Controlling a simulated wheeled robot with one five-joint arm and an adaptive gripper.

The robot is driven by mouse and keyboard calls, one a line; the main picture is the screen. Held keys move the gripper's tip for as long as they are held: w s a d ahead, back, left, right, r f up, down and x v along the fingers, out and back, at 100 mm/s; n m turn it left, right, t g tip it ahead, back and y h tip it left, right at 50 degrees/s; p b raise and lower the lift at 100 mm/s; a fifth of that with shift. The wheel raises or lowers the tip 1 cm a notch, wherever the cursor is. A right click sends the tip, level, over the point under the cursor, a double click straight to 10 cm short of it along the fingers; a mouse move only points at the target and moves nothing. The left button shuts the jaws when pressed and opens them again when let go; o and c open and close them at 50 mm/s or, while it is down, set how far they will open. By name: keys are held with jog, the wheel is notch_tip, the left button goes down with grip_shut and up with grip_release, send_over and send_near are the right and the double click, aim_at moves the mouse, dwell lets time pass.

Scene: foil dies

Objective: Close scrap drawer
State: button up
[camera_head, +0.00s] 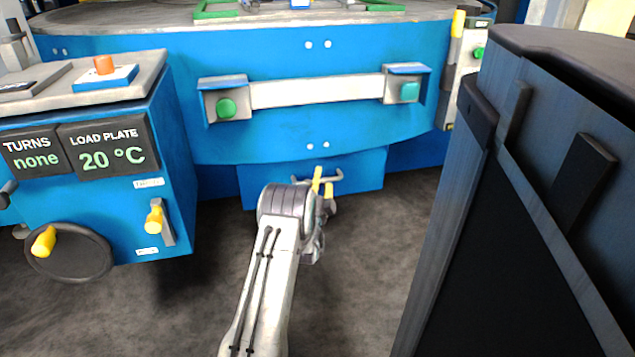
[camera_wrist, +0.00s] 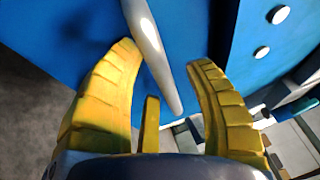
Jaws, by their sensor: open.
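The scrap drawer (camera_head: 358,172) is a blue box front low under the round blue machine, with a pale bar handle (camera_head: 335,180). How far out it stands is hard to tell. My gripper (camera_head: 323,182) is at the handle, and my arm hides part of the drawer front. In the wrist view, my yellow fingers (camera_wrist: 165,55) are spread apart. The silver handle bar (camera_wrist: 150,40) runs between them in the picture, in front of the blue face. I cannot tell whether a finger touches the bar.
A blue control cabinet (camera_head: 95,210) with a handwheel (camera_head: 70,252) stands at the left. A large dark cabinet (camera_head: 540,200) stands close at the right. The blue machine (camera_head: 310,135) with a white bar (camera_head: 316,92) overhangs the drawer. Dark floor (camera_head: 380,250) is clear between them.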

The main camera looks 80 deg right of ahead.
jog(key=shift+a, duration=0.15)
jog(key=a+f, duration=0.2)
jog(key=a, duration=0.9)
jog(key=shift+a, duration=0.3)
dwell(0.7)
